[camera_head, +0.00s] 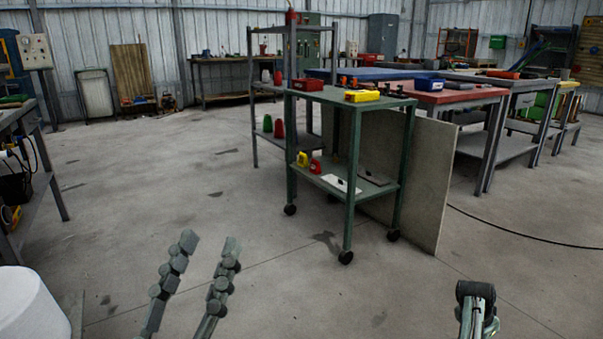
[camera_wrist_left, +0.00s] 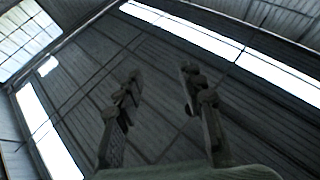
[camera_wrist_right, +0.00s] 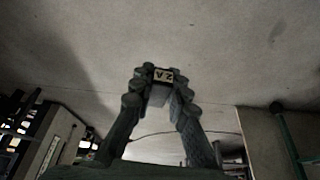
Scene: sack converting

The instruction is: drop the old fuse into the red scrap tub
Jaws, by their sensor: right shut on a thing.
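My right gripper (camera_wrist_right: 160,92) is shut on a small grey block with a dark, labelled end (camera_wrist_right: 163,76), which looks like the old fuse. In the head view my right gripper (camera_head: 477,312) is at the bottom right, over bare floor, with a dark end at its tip. My left gripper (camera_head: 200,280) is open and empty at the bottom, and its spread fingers also show in the left wrist view (camera_wrist_left: 160,105). A red open-looking container (camera_head: 308,85) sits on the green cart's top; I cannot tell if it is the scrap tub.
The wheeled green cart (camera_head: 330,94) also holds a yellow box (camera_head: 362,95) on top and a small red item (camera_head: 315,167) on its lower shelf. A grey panel (camera_head: 432,185) stands beside it. Red-topped bench (camera_head: 455,95) behind. The floor in front is clear.

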